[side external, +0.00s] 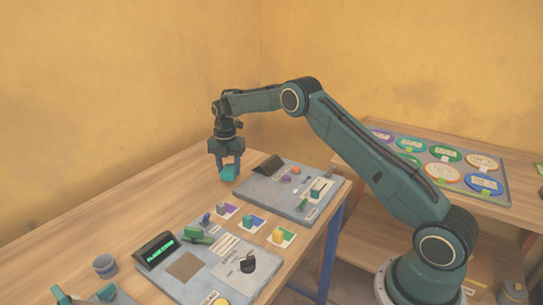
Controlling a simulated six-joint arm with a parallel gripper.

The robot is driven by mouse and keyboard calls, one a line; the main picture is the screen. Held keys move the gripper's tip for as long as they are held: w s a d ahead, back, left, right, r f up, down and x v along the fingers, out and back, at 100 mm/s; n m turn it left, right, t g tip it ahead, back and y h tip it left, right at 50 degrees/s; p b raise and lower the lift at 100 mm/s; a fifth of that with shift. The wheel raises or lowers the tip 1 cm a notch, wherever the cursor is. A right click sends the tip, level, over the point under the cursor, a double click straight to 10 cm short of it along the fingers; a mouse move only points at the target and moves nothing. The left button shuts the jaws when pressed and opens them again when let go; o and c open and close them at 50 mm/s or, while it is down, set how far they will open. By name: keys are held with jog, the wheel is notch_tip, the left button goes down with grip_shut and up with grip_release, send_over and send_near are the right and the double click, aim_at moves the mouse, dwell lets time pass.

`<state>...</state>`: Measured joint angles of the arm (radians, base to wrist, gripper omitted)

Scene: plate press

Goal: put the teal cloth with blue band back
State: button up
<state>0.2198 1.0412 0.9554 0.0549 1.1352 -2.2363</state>
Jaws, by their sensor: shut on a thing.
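The rear grey panel (302,202) and front grey panel (199,283) carry small parts. Between them lie white cards (263,228) with coloured blocks. A grey cup (105,266) stands at left. Coloured discs (445,154) lie on a board at right. The table's left side is largely clear.

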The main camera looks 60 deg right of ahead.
aim_at(229, 169)
jog(key=shift+f, duration=1.75)
jog(key=shift+f, duration=0.15)
jog(key=o, duration=0.7)
notch_tip(229, 169, up, 11)
jog(key=shift+a+r, duration=0.1)
jog(key=shift+a, duration=0.05)
jog(key=shift+r, duration=0.6)
